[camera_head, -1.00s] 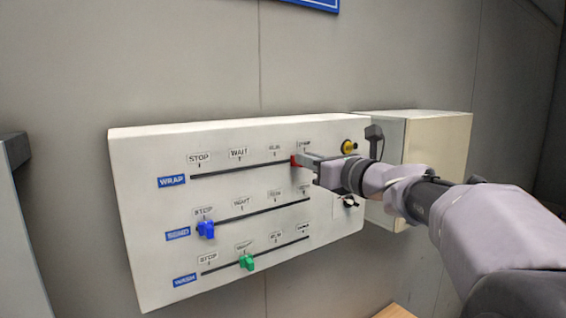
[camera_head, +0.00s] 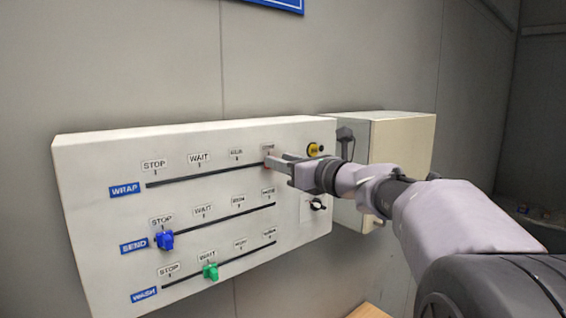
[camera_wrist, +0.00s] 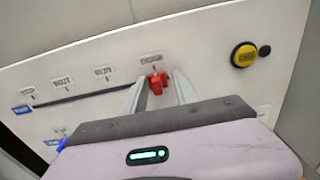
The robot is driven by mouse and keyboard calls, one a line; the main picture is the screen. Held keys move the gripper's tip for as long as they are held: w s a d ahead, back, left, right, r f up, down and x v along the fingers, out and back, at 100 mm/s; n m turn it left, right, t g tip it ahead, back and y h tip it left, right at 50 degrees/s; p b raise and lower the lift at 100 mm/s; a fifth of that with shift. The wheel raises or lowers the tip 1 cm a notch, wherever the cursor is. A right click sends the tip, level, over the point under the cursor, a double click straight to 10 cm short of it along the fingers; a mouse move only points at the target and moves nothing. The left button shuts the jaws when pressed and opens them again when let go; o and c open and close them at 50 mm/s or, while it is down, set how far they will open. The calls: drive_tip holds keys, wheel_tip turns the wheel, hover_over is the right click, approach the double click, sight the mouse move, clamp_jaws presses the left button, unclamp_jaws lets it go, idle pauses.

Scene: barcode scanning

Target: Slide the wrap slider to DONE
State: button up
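The red wrap slider (camera_wrist: 157,82) sits at the right end of the top track, just below the fourth label (camera_wrist: 151,58), whose small text is blurred. In the head view, only a sliver of red shows at my gripper's tip. My gripper (camera_head: 271,162) is at the panel there. In the wrist view its fingers (camera_wrist: 160,86) stand apart on either side of the red slider, with a gap visible on the right; I cannot tell whether the left finger touches it. The blue WRAP plate (camera_head: 125,189) marks the left end of this track.
The white panel (camera_head: 90,215) also has a blue slider (camera_head: 165,240) near STOP on SEND and a green slider (camera_head: 210,271) near WAIT on WASH. A yellow button (camera_head: 313,150) and black knob (camera_head: 317,204) are near my gripper. A beige box (camera_head: 405,150) stands at right.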

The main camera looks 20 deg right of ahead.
drive_tip(key=b+v, duration=0.4)
drive_tip(key=v, duration=1.3)
drive_tip(key=shift+s, duration=0.35)
drive_tip(key=shift+b, duration=0.3)
drive_tip(key=s+a+f+n+g+b, duration=0.25)
drive_tip(key=a+f+b, duration=0.3)
drive_tip(key=f, duration=0.55)
drive_tip(key=s+a+f+n+g+b, duration=0.15)
drive_tip(key=a+f+n+b, duration=0.35)
drive_tip(key=f, duration=0.5)
drive_tip(key=s+a+f+n+g+b, duration=0.1)
drive_tip(key=a+f+n+g+b, duration=0.2)
drive_tip(key=a+f+b, duration=0.55)
drive_tip(key=s+f+n+g+h+b, duration=0.1)
drive_tip(key=s+f+n+b, duration=0.3)
drive_tip(key=f, duration=0.9)
drive_tip(key=s+f+n+g+h+b, duration=0.1)
drive_tip(key=s+f+n+b, duration=0.4)
drive_tip(key=f, duration=0.8)
drive_tip(key=s+f+n+g+h+b, duration=0.1)
drive_tip(key=s+f+n+b, duration=0.4)
drive_tip(key=f, duration=0.8)
drive_tip(key=a+n+g+b, duration=0.1)
drive_tip(key=n+b, duration=0.2)
drive_tip(key=shift+n+h, duration=0.3)
drive_tip(key=shift+n, duration=0.05)
